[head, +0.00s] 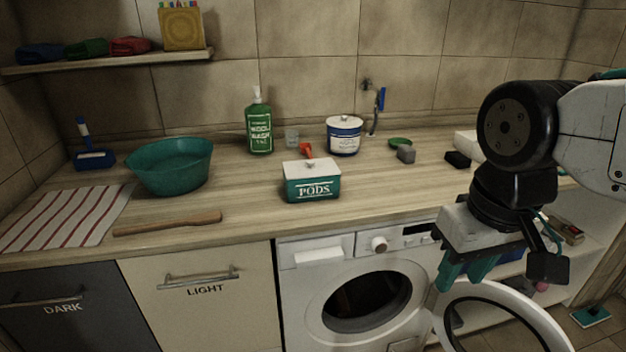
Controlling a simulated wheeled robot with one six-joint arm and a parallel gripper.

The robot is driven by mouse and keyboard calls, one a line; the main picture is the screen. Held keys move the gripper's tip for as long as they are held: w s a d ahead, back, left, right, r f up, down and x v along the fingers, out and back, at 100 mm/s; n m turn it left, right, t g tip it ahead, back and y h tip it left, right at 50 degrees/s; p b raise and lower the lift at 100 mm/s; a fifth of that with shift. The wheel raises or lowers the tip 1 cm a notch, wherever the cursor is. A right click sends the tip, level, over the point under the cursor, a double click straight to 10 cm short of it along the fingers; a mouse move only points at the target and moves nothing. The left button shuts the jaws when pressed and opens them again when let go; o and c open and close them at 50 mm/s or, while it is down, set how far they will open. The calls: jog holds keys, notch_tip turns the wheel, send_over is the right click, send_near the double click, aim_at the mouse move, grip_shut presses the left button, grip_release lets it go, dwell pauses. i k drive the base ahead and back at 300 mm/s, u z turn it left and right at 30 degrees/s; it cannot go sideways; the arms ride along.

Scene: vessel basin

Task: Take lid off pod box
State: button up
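My gripper (466,278) has teal fingers and hangs pointing down at the right, in front of the counter edge and above the open washer door. It is well apart from the box. The angle does not show clearly how far apart the fingers are, and I see nothing held in them.
A red object (305,149) stands just behind the box. A white-and-blue tub (343,136), green bottle (259,125) and teal basin (170,166) stand nearby. A wooden stick (168,224) lies front left. The washer door (490,300) hangs open below.

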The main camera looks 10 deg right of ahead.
aim_at(303, 170)
jog(key=z, duration=0.1)
jog(key=k, duration=0.35)
jog(key=u, duration=0.65)
jog(key=i, duration=0.7)
jog(key=z, duration=0.6)
jog(key=i, duration=0.65)
jog(key=z, duration=0.5)
